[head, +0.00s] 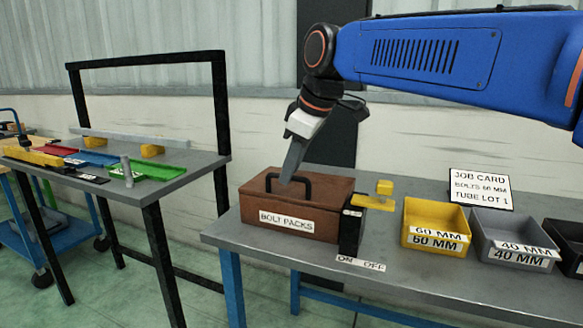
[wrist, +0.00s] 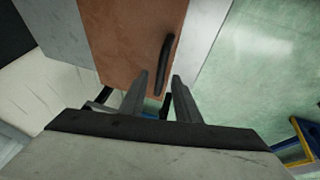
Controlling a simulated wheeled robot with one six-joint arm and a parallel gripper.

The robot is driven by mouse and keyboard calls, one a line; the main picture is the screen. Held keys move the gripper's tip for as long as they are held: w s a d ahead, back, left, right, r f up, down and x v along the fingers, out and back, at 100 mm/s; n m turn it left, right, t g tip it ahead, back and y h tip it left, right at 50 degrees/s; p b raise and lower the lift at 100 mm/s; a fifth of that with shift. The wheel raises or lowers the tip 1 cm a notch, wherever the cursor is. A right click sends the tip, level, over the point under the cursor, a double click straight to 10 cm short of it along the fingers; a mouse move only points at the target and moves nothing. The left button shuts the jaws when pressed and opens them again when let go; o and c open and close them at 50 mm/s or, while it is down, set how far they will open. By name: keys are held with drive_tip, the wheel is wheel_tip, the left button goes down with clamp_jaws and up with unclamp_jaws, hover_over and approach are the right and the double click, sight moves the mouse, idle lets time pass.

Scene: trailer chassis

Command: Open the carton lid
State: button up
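The carton is a brown box (head: 305,212) labelled BOLT PACKS on the grey bench, with its lid lying flat and shut. A black bar handle (head: 289,182) stands on the lid; it also shows in the wrist view (wrist: 165,62). My gripper (head: 287,176) points down at the handle from above, its fingertips overlapping the handle's left part in the head view. In the wrist view my gripper (wrist: 160,77) has its two fingers apart, with the near end of the handle in line with the gap. I cannot tell whether they touch it.
A yellow bin (head: 412,230), a grey bin (head: 490,222) and a job card (head: 481,188) are further right. A second table (head: 150,188) stands left, across a gap.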

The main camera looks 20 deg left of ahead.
drive_tip(key=shift+f, duration=0.1)
drive_tip(key=shift+c, duration=0.2)
clamp_jaws()
drive_tip(key=shift+w, duration=0.1)
